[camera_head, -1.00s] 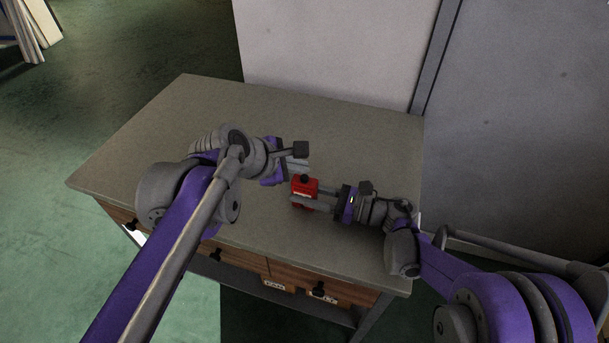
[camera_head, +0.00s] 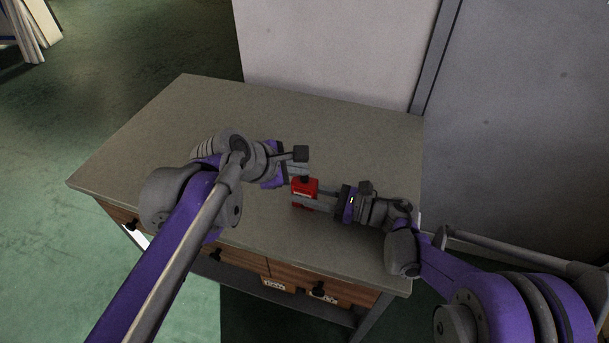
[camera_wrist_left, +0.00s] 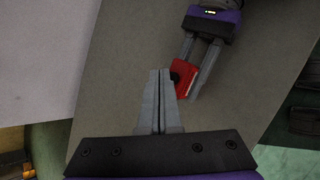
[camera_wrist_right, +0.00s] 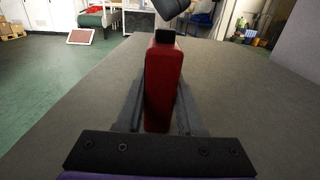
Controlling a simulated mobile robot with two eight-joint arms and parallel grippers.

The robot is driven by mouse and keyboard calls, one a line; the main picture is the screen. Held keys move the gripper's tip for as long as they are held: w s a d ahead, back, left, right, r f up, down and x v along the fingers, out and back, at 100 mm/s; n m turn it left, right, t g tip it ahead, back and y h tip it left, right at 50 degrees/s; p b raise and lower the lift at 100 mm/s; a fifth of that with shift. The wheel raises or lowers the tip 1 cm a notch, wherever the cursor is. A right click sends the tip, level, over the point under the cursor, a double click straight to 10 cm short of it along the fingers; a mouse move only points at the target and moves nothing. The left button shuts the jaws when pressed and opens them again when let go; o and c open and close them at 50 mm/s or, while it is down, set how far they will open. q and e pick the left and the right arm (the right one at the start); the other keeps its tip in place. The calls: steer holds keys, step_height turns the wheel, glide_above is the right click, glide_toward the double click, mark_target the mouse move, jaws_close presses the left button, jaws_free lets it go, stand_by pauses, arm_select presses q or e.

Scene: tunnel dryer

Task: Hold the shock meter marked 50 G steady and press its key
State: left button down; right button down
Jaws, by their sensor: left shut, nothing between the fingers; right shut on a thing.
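The red shock meter (camera_head: 306,187) stands on the table, held between the fingers of my right gripper (camera_head: 305,200). It also shows in the right wrist view (camera_wrist_right: 163,92), upright between the fingers, with a black key (camera_wrist_right: 165,37) on its top. No marking on it can be read. My left gripper (camera_head: 302,172) is shut and empty, its fingertips close above the meter's key end. In the left wrist view the shut fingertips (camera_wrist_left: 160,76) appear just beside the black key (camera_wrist_left: 175,77); I cannot tell whether they touch it. A left gripper part (camera_wrist_right: 171,7) shows above the key.
The grey tabletop (camera_head: 200,115) is otherwise bare, with free room to the left and behind. Drawers with black knobs (camera_head: 318,289) line its front. A pale panel (camera_head: 335,45) and a grey wall (camera_head: 520,110) stand behind and to the right.

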mark_target(300, 183)
arm_select(q)
steer(key=shift+f, duration=0.5)
stand_by(0.6)
stand_by(0.3)
steer(key=shift+r, duration=0.95)
steer(key=shift+r, duration=0.1)
step_height(300, 183, up, 5)
steer(key=shift+f, duration=0.1)
stand_by(1.9)
arm_select(e)
steer(key=shift+c, duration=2.2)
jaws_free()
